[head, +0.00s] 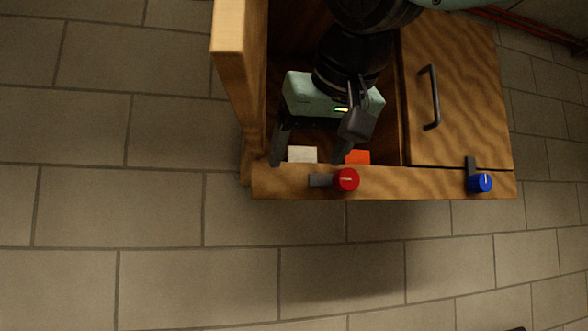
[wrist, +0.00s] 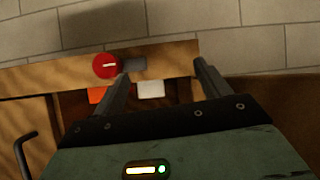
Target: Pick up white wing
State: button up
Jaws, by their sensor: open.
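A small white block, which I take to be the white wing (head: 302,154), lies inside the open compartment of the wooden box, close to its front wall. It also shows in the wrist view (wrist: 151,89) between my fingers. My gripper (head: 309,160) reaches down into the compartment with its jaws open and nothing between them in its grasp. In the head view one finger is left of the white piece and the other is right of it. The fingers look apart from it. I cannot tell how far above it they are.
An orange piece (head: 357,157) lies right of the white one in the compartment. A red knob (head: 346,180) and a blue knob (head: 480,183) sit on the front wooden rail (head: 420,184). A closed lid with a black handle (head: 433,97) covers the right side. A raised wooden panel (head: 236,60) stands left.

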jog(key=m+t, duration=0.1)
jog(key=t, duration=0.1)
send_near(298, 154)
notch_tip(298, 154, up, 2)
jog(key=s+d, duration=0.1)
jog(key=s, duration=0.1)
jog(key=r, duration=0.1)
jog(key=shift+m, duration=0.3)
jog(key=p+x, duration=0.4)
jog(key=x, duration=0.6)
jog(key=shift+w, duration=0.35)
jog(key=shift+p+x, duration=1.8)
jog(key=shift+x, duration=1.4)
jog(key=shift+d+f, duration=0.15)
jog(key=c, duration=1)
